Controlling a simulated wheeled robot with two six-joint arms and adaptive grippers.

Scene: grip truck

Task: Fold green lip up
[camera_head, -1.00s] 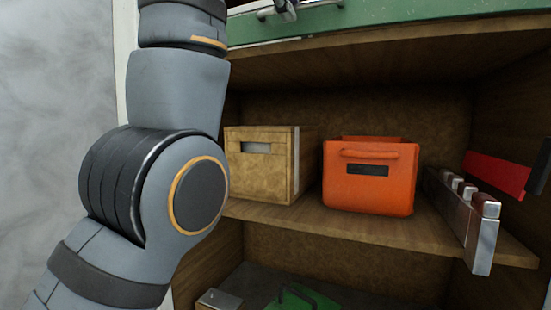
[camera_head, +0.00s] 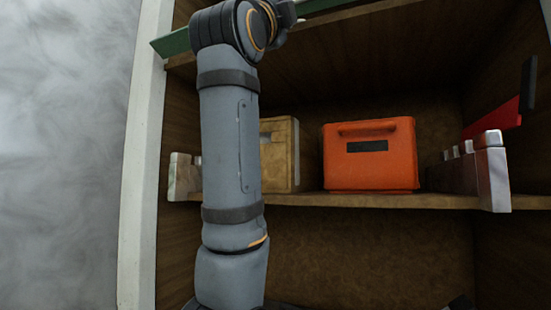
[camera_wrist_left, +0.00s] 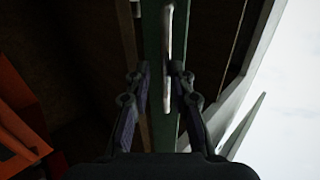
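The green lip (camera_head: 170,42) runs along the top of the cabinet opening in the head view, partly hidden behind my left arm and cut off by the frame's upper edge. In the left wrist view the green lip (camera_wrist_left: 152,35) runs up the middle, with a pale metal handle bar (camera_wrist_left: 168,55) along it. My left gripper (camera_wrist_left: 160,75) has one finger on each side of the handle, with a gap visible between them. Whether the fingers touch the handle is unclear. My right gripper is not in view.
A tan box (camera_head: 279,150) and an orange box (camera_head: 370,158) stand on the wooden shelf (camera_head: 390,200). Metal-tipped pieces (camera_head: 492,172) and a red object (camera_head: 492,120) are at the right. A pale cabinet post (camera_head: 140,180) stands left of my arm.

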